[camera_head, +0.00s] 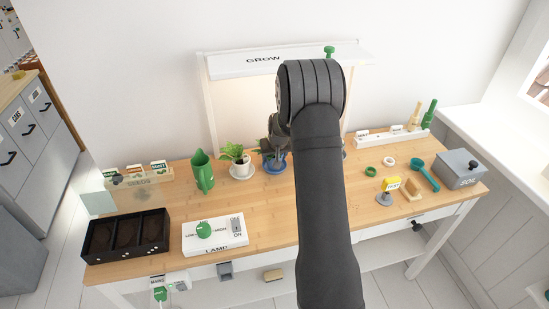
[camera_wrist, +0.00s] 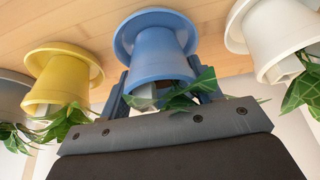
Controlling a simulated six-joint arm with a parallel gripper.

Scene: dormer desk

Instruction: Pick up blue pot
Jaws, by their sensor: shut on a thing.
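The blue pot (camera_head: 274,166) stands upright with its blue saucer at the back of the desk, partly hidden by my arm in the head view. In the wrist view the blue pot (camera_wrist: 158,52) is upside down in the picture, with green leaves at its rim. My gripper (camera_wrist: 158,88) is shut on the blue pot, one finger on each side of it. In the head view my gripper (camera_head: 270,148) is mostly hidden behind my own arm. I cannot tell whether the saucer touches the desk.
A white pot (camera_head: 241,169) stands close on the left; a yellow pot (camera_wrist: 62,80) shows in the wrist view. A green jug (camera_head: 203,172), black tray (camera_head: 126,236) and lamp control box (camera_head: 216,236) are leftward. A grey box (camera_head: 461,168) stands right. The desk's front middle (camera_head: 270,215) is clear.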

